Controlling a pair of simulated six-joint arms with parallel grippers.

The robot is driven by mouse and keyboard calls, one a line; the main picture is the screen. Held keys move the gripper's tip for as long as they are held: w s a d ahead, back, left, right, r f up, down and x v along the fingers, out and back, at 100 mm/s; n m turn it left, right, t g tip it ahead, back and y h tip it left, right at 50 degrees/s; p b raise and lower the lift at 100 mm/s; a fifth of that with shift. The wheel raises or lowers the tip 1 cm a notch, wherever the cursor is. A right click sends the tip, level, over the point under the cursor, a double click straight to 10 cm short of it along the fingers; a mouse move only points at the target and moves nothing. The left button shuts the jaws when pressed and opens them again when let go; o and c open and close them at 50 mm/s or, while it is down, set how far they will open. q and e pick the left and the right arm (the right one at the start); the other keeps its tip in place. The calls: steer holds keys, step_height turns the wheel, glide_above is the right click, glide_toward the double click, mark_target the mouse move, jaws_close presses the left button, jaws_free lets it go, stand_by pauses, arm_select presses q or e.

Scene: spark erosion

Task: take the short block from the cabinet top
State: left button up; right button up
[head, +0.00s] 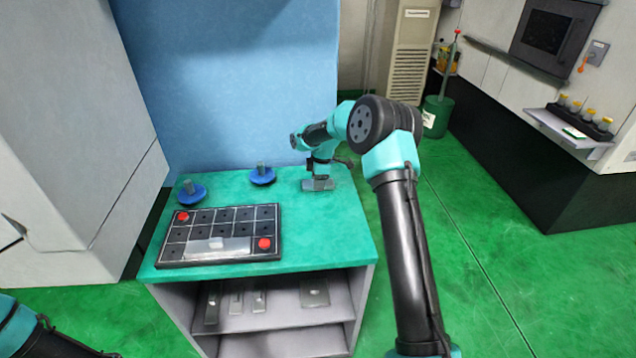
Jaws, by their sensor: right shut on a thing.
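The cabinet (330,222) has a green top. My right gripper (319,178) points down over the back right part of that top. It is shut on a small grey metal piece, the short block (318,185), at or just above the surface. The gripper partly hides the block, and I cannot tell if it still touches the top. Only a part of my left arm shows at the bottom left corner; its gripper is out of view.
A black gridded tray (272,215) with red knobs and a light metal block (205,247) lies at the front left. Two blue round-based holders (262,177) (191,193) stand behind it. Metal pieces (314,292) lie on the shelf below. The right front of the top is clear.

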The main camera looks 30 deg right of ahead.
step_height(320, 180, up, 3)
steer(key=shift+s+a+r, duration=0.1)
steer(key=shift+s+a, duration=0.05)
steer(key=shift+s, duration=0.1)
steer(key=s+a, duration=0.2)
steer(key=s, duration=0.2)
steer(key=s+a+r, duration=0.1)
steer(key=s+a, duration=0.2)
steer(key=s, duration=0.1)
steer(key=s+a, duration=0.3)
steer(key=s, duration=0.2)
steer(key=shift+r, duration=0.15)
